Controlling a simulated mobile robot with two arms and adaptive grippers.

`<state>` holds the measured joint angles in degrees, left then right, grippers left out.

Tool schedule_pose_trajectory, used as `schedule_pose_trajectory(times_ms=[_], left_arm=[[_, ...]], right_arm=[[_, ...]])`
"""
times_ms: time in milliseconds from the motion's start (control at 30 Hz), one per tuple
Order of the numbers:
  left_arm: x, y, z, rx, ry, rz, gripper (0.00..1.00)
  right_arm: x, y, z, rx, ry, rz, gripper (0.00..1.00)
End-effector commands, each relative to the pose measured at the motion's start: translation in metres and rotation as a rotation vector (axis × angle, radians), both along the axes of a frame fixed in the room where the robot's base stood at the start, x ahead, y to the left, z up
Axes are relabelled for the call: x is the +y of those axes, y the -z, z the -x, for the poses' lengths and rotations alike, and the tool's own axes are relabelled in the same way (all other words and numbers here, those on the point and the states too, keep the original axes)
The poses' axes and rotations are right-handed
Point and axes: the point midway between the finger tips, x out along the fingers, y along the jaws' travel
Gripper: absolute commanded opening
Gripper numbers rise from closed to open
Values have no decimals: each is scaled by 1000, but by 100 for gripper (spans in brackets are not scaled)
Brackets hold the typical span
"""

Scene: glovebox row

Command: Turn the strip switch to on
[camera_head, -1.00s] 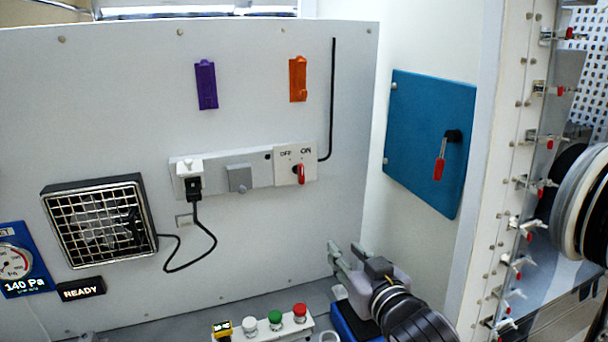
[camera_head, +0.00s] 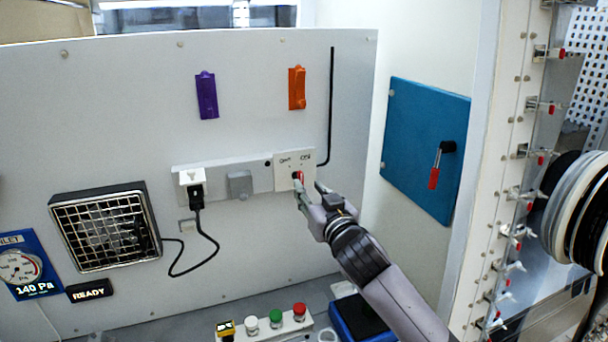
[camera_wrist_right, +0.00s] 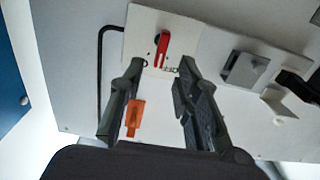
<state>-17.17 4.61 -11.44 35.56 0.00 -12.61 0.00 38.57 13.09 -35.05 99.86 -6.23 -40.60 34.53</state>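The strip switch is a white plate (camera_head: 284,160) at the right end of the wall strip (camera_head: 256,172), with small, blurred labels and a red handle (camera_head: 299,175). The red handle is partly hidden by my gripper in the head view. In the right wrist view the whole red handle (camera_wrist_right: 162,48) shows on the white plate (camera_wrist_right: 188,28). My right gripper (camera_head: 308,188) is at the plate's lower right, with fingers spread. In the right wrist view my right gripper (camera_wrist_right: 162,66) has its fingertips apart, near the handle and not closed on it. My left gripper is not in view.
A grey cover (camera_head: 240,184) and a black plug (camera_head: 195,191) sit left on the strip. Purple (camera_head: 206,95) and orange (camera_head: 297,88) holders hang above. A fan (camera_head: 105,228) is at left, a blue panel (camera_head: 425,145) at right. Push buttons (camera_head: 275,319) stand below.

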Motion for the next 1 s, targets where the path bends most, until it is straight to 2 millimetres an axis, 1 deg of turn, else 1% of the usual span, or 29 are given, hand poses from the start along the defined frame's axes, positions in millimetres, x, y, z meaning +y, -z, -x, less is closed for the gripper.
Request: schedule_pose_trajectory(times_ms=[33, 100, 300, 433, 700, 1000], left_arm=[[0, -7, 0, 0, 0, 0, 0], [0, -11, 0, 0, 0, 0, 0], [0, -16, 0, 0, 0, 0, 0], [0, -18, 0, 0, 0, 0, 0], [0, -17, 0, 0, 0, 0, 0], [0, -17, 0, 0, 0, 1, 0]], right_arm=[[3, -3, -9, 2, 1, 2, 30], [6, -3, -19, 1, 1, 3, 30], [12, -1, -38, 1, 1, 1, 30], [14, 0, -42, 0, 0, 1, 30], [14, 0, -43, 0, 0, 1, 30], [14, 0, -43, 0, 0, 1, 11]])
